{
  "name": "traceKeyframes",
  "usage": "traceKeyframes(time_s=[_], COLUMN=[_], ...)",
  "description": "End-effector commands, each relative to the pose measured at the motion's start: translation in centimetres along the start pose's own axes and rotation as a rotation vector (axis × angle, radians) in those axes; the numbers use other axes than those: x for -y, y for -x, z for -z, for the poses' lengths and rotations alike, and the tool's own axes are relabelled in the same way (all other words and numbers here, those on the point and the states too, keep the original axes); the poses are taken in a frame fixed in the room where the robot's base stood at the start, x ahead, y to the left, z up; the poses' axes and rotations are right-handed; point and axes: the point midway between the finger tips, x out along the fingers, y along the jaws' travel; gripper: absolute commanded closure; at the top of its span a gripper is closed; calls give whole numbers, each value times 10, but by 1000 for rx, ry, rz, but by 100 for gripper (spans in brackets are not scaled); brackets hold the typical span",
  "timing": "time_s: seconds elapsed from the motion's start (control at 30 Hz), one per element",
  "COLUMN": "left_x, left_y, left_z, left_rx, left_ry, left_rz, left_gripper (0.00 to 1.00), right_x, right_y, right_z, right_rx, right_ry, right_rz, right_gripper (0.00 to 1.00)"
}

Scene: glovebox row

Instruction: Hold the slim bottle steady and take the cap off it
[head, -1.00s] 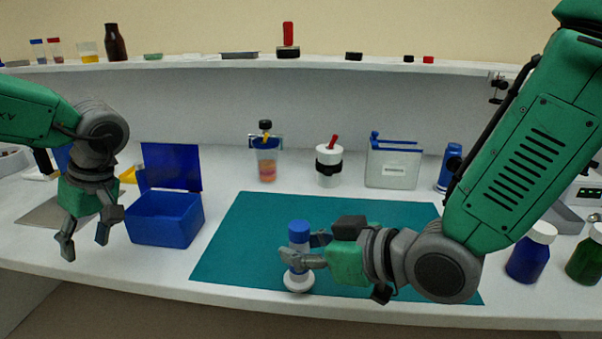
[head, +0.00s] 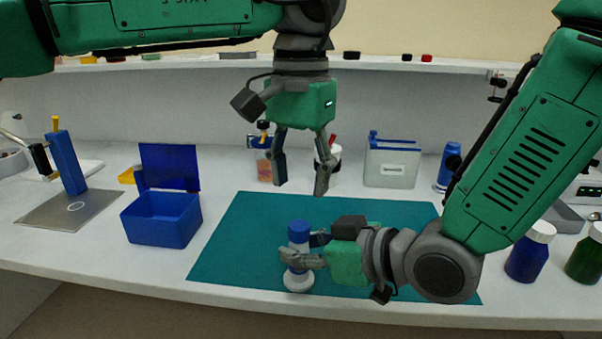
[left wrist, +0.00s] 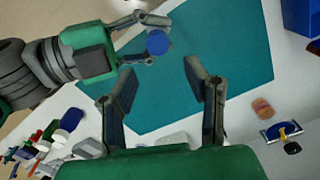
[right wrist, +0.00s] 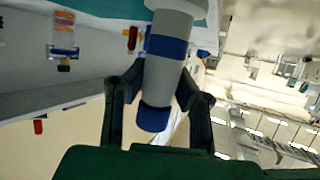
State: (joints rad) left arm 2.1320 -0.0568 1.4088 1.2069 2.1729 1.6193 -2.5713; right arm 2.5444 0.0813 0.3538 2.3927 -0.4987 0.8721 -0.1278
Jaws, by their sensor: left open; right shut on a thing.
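The slim bottle (head: 298,262) stands upright near the front edge of the teal mat, with a blue cap (head: 299,230) on top and a round white base. My right gripper (head: 296,257) is shut on the bottle's body from the right, below the cap. In the right wrist view the pale bottle (right wrist: 170,75) with a blue band lies between the fingers, its blue cap (right wrist: 153,118) still on. My left gripper (head: 302,187) is open and empty, pointing down above the bottle and apart from it. In the left wrist view the cap (left wrist: 158,42) shows from above, beyond the open fingers.
The teal mat (head: 235,240) is otherwise bare. A blue open box (head: 162,222) stands left of it. Behind are a white jar, partly hidden by my left gripper, and a clear container (head: 391,165). Blue and green bottles (head: 530,255) stand at the right.

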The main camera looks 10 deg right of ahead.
Motion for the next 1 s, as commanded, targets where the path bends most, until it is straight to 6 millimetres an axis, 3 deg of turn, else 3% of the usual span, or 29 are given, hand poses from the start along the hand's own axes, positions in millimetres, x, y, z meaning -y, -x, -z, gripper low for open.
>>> traceKeyframes(time_s=[0.6, 0.97, 1.0], left_x=[-3, -3, -3], left_y=[-73, -78, -78], left_z=[0, 0, 0], left_rx=[0, -1, -1], left_ry=[-16, -15, -15], left_rz=[-4, -4, -4], left_gripper=[58, 58, 72], right_x=[0, 0, 0], right_y=[0, 0, 0], right_z=[0, 0, 0], right_rx=[-1, -1, -1], right_ry=[0, 0, 0], right_rz=[0, 0, 0], right_gripper=[100, 100, 100])
